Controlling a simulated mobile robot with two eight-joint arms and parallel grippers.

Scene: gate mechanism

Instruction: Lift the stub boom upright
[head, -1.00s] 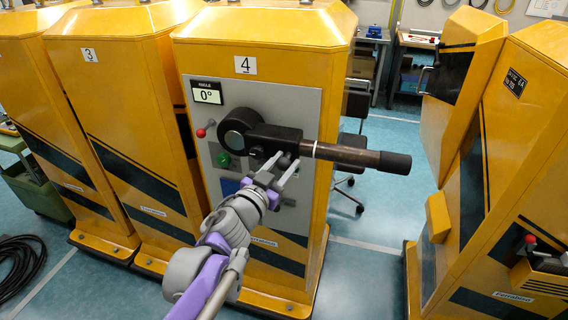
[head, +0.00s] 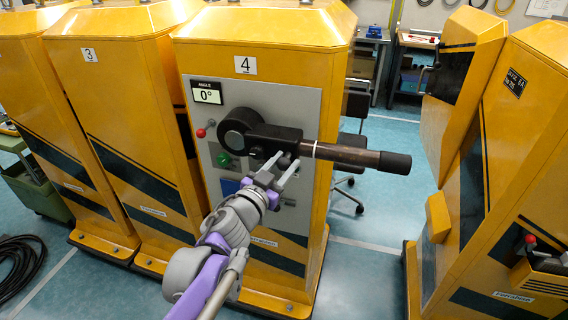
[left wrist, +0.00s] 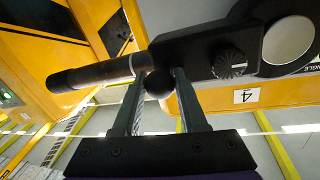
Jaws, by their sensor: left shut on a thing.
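The stub boom (head: 345,154) is a dark bar with a brown section and a black end, sticking out level to the right from the black hub (head: 238,133) on cabinet 4. A white ring marks it. In the left wrist view the boom (left wrist: 95,73) runs across the top. My left gripper (head: 286,166) is at the underside of the boom's black block, with its fingers (left wrist: 158,86) on either side of a black ball knob (left wrist: 159,84). It is shut on the knob, which is mostly hidden in the head view. My right gripper is not in view.
The angle display (head: 207,93) reads 0°. A red-knobbed lever (head: 203,131) and a green button (head: 223,160) are on the grey panel. More yellow cabinets stand to the left and right (head: 515,160). A chair is behind the boom; the space above the boom looks clear.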

